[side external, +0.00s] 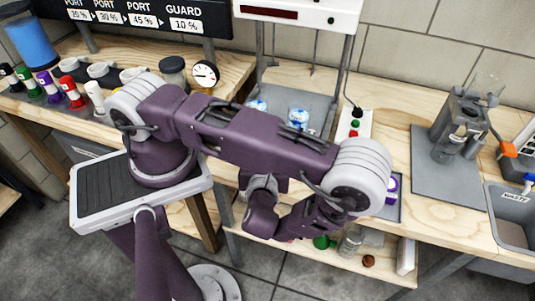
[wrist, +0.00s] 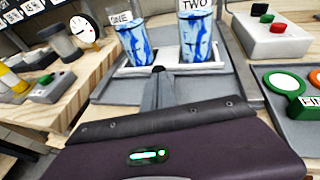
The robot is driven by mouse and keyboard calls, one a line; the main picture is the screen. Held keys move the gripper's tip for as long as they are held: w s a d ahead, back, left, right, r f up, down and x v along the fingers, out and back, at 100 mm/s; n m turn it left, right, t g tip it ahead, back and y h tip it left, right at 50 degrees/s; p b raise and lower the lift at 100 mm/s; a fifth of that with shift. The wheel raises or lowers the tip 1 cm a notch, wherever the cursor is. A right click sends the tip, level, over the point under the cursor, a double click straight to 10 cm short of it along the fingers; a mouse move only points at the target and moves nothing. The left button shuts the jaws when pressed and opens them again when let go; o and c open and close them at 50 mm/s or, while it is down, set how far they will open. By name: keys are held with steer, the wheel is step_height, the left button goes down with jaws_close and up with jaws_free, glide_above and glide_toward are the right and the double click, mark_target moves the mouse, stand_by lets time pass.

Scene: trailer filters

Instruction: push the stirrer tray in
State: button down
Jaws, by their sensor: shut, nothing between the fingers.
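Two blue-and-white patterned cups, labelled ONE (wrist: 133,44) and TWO (wrist: 196,40), stand upright on a white holder (wrist: 172,60) on the grey stirrer tray (wrist: 215,91). In the side view the cups (side external: 257,105) (side external: 298,116) show just behind my arm, and the tray's front is hidden. My gripper (wrist: 158,74) is shut and empty in the wrist view, its narrow tip in front of the holder, between the cups. I cannot tell whether the tip touches. My gripper is hidden behind my arm in the side view.
A box with red and green buttons (side external: 354,127) stands right of the tray. A round gauge (side external: 205,74) and a jar (side external: 173,71) stand left. A small tray with a purple-ringed item (side external: 391,188) lies at the right front. Bare wood bench (side external: 395,120) shows right of the button box.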

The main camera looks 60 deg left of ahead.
mark_target(284, 125)
steer(key=w+a, duration=1)
steer(key=shift+w+a, duration=0.25)
steer(key=shift+r, duration=0.1)
steer(key=shift+d, duration=0.1)
steer(key=v, duration=0.4)
steer(key=f+v, duration=0.1)
steer(key=v, duration=0.8)
steer(key=shift+s+d+f, duration=0.25)
steer(key=shift+d, duration=0.05)
steer(key=shift+s+d+r, duration=0.15)
steer(key=shift+d+r, duration=0.1)
steer(key=s+d+r+n+h, duration=0.2)
steer(key=s+r+n+h, duration=0.2)
steer(key=r+n, duration=0.4)
steer(key=s+d+r+n+g+h, duration=0.1)
steer(key=s+r+n+h, duration=0.3)
steer(key=r+n, duration=0.4)
steer(key=s+d+r+n+h, duration=0.3)
steer(key=r+n, duration=0.5)
steer(key=r, duration=0.3)
steer(key=shift+s+d+g+h, duration=0.25)
steer(key=shift+s+g+h, duration=0.05)
steer(key=shift+s+h, duration=0.45)
